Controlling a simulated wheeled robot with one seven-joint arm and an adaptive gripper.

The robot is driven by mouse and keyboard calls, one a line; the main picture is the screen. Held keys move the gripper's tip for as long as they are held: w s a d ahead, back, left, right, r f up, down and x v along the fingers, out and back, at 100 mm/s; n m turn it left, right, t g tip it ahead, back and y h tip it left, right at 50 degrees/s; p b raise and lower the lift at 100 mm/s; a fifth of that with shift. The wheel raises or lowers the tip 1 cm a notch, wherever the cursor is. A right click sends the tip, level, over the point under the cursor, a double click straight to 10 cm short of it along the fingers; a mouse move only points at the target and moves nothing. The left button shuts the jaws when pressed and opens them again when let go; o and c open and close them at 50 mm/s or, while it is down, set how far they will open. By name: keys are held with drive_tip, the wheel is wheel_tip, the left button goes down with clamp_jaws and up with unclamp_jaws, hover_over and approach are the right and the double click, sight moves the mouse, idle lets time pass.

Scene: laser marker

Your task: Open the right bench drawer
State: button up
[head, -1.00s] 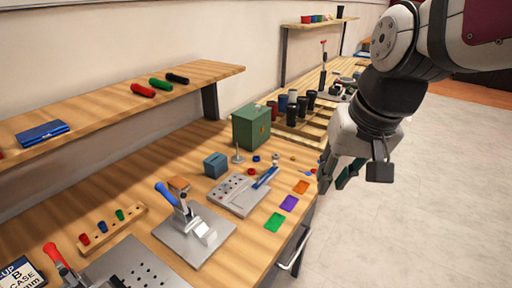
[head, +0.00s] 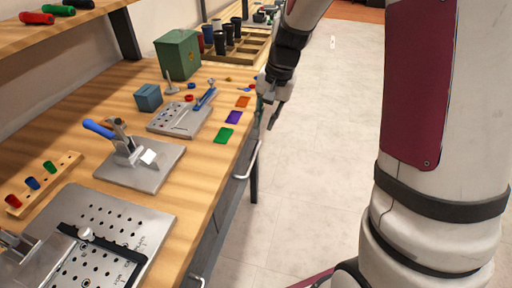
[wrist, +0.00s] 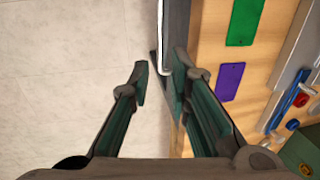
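The bench front (head: 229,200) is grey below the wooden top and carries two metal bar handles. The far handle (head: 249,161), on the right drawer, is below the bench edge; that drawer looks shut. My gripper (head: 269,108) points down beside the bench edge, beyond this handle in the head view. In the wrist view my gripper (wrist: 161,73) is open and empty. The handle bar (wrist: 163,38) runs along the bench edge there, and its near end shows between the fingertips. I cannot tell the height gap, and no contact shows.
A near handle (head: 196,281) shows at the bottom. Green (head: 225,134) and purple (head: 233,117) plates lie near the bench edge, close to my gripper. A green box (head: 178,55) and a press on a plate (head: 140,165) stand further in. The floor (head: 310,150) beside the bench is clear.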

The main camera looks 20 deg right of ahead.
sight(255, 153)
drive_tip(key=f, duration=0.3)
drive_tip(key=w+a+f+b, duration=0.1)
drive_tip(key=f, duration=0.3)
drive_tip(key=a+f, duration=0.1)
drive_tip(key=f, duration=0.3)
drive_tip(key=shift+w+f+b, duration=0.2)
drive_tip(key=shift+f+b, duration=0.05)
drive_tip(key=shift+b, duration=0.15)
clamp_jaws()
